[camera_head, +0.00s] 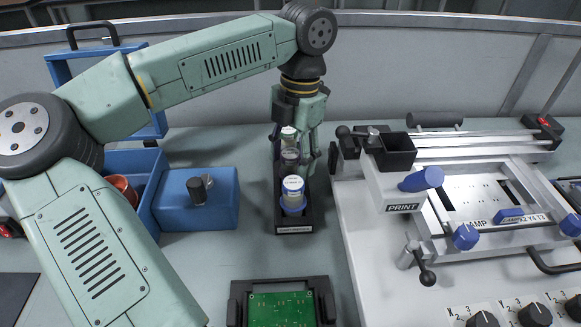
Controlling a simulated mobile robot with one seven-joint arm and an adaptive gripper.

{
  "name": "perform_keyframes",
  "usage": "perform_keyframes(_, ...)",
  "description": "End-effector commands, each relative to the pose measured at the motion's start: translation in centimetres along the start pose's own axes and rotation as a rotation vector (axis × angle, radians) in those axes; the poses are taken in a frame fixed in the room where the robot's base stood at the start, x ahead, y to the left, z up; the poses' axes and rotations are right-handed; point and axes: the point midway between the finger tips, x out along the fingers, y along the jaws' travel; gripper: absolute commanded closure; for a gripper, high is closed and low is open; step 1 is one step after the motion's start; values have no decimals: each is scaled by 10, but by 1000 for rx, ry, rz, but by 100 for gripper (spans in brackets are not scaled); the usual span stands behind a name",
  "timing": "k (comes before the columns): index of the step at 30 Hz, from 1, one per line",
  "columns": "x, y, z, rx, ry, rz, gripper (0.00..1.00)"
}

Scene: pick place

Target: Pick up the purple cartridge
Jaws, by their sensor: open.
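No clearly purple cartridge shows; which one the name fits, I cannot tell. A narrow black rack (293,228) in the middle of the bench holds upright cartridges in a row. The front cartridge (294,192) is clear-walled, with a blue and white round top and a blue ring at its base. Behind it is a darker cartridge (290,157), and a pale-topped one (288,133) stands further back. My gripper (294,155) points down over the rear of the rack, its fingers open on either side of the rear cartridges. Contact is unclear.
A printing machine (400,208) with knobs and a levered frame fills the right. A blue box (220,212) with a black knob and a blue bin (135,160) stand left. A green circuit board (281,309) in a black holder lies in front. Bare bench separates rack and board.

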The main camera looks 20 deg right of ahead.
Motion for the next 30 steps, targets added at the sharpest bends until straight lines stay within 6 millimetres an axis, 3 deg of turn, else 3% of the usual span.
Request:
perform_keyframes(4, 0, 0, 0, -1, 0, 0, 47)
perform_keyframes(27, 0, 0, 0, -1, 0, 0, 98)
perform_keyframes(30, 0, 0, 0, -1, 0, 0, 100)
